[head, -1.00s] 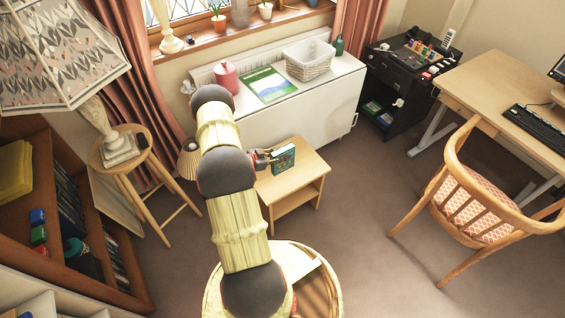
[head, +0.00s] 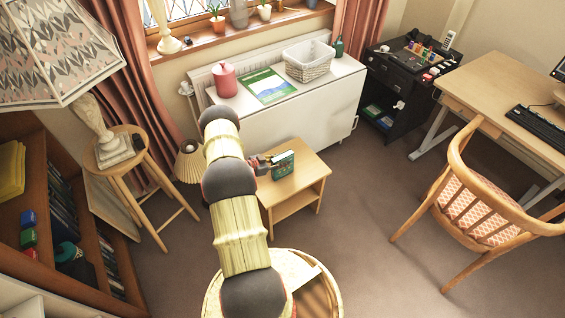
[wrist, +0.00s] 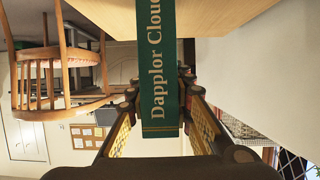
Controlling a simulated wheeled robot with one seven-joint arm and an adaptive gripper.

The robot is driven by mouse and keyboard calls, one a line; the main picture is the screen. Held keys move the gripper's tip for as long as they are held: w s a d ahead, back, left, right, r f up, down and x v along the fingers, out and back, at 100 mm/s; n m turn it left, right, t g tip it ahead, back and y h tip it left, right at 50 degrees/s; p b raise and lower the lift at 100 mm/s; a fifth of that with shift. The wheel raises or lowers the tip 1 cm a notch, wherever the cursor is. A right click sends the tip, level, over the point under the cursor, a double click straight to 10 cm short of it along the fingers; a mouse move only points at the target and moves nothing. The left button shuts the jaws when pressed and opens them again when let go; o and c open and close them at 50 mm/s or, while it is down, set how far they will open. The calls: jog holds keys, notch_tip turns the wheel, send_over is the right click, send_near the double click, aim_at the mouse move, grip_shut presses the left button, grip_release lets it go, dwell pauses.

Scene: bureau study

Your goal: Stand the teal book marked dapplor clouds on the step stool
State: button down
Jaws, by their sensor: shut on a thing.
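The teal book marked Dapplor Clouds (head: 286,165) is upright over the top of the small wooden step stool (head: 308,173). My gripper (head: 266,162) reaches in from the left and is shut on the book. In the wrist view the gripper fingers (wrist: 160,88) lie on either side of the book's spine (wrist: 157,60), whose gold title is readable. The pale wooden top of the stool (wrist: 228,18) shows behind the book there. I cannot tell whether the book's lower edge touches the stool top.
A white cabinet (head: 325,108) behind the stool bears a red canister (head: 224,82), a green-and-white booklet (head: 268,86) and a basket (head: 309,62). A small lamp (head: 189,163) stands left of the stool. A wooden chair (head: 480,195) stands right, with clear carpet between.

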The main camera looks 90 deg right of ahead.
jog(key=c, duration=2)
grip_release()
jog(key=shift+f, duration=0.2)
jog(key=shift+c, duration=0.2)
jog(key=o, duration=0.4)
jog(key=shift+o, duration=0.3)
jog(key=shift+r, duration=0.1)
jog(key=shift+w+a+r, duration=0.15)
jog(key=shift+w+r, duration=0.15)
jog(key=p+v, duration=0.3)
jog(key=v, duration=0.8)
jog(key=shift+w+a, duration=0.1)
jog(key=shift+a, duration=0.1)
